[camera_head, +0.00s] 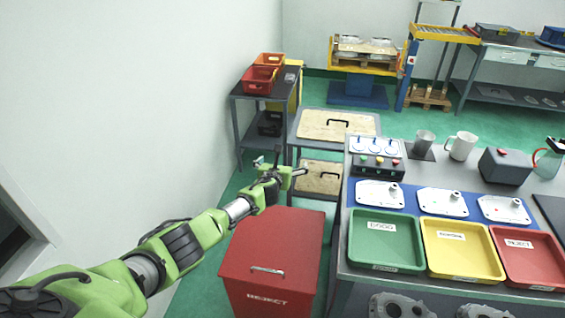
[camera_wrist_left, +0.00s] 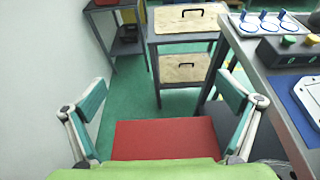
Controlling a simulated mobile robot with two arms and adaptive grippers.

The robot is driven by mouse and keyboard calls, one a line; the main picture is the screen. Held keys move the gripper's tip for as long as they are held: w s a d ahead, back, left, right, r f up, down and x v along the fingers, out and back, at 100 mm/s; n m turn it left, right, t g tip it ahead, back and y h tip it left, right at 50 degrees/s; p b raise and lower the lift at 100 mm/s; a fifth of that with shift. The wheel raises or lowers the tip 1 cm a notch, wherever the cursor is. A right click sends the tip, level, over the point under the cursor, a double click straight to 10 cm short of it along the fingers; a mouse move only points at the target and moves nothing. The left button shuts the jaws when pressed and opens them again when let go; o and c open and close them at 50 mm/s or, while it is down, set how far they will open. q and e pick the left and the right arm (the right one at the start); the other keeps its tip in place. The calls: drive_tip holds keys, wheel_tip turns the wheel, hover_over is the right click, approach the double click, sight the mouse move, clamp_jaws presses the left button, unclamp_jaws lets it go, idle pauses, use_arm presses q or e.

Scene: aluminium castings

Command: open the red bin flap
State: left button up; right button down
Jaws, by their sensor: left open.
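The red bin (camera_head: 288,236) stands on the floor at the bottom centre of the head view, left of the workbench, with "REJECT" on its front. Its red flap lies flat and looks closed, and a pale bar handle (camera_head: 267,270) shows near its front edge. My left gripper (camera_head: 283,166) is open and empty, beyond the bin's far edge in the head view and apart from the handle. In the left wrist view the red bin's top (camera_wrist_left: 165,137) shows between the open fingers (camera_wrist_left: 160,115); the handle is hidden there. My right gripper is not in view.
The workbench (camera_head: 341,283) is right of the bin, with green (camera_head: 352,240), yellow (camera_head: 428,243) and red (camera_head: 497,250) trays near its edge. A cabinet with wooden panels (camera_head: 337,124) stands behind the bin. A white wall (camera_head: 110,110) is on the left.

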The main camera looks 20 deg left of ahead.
use_arm(q)
drive_tip(key=v, duration=1.1)
drive_tip(key=shift+s+a, duration=0.25)
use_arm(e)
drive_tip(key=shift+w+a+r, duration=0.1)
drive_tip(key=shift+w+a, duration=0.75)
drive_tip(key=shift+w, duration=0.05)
use_arm(q)
drive_tip(key=shift+f, duration=0.1)
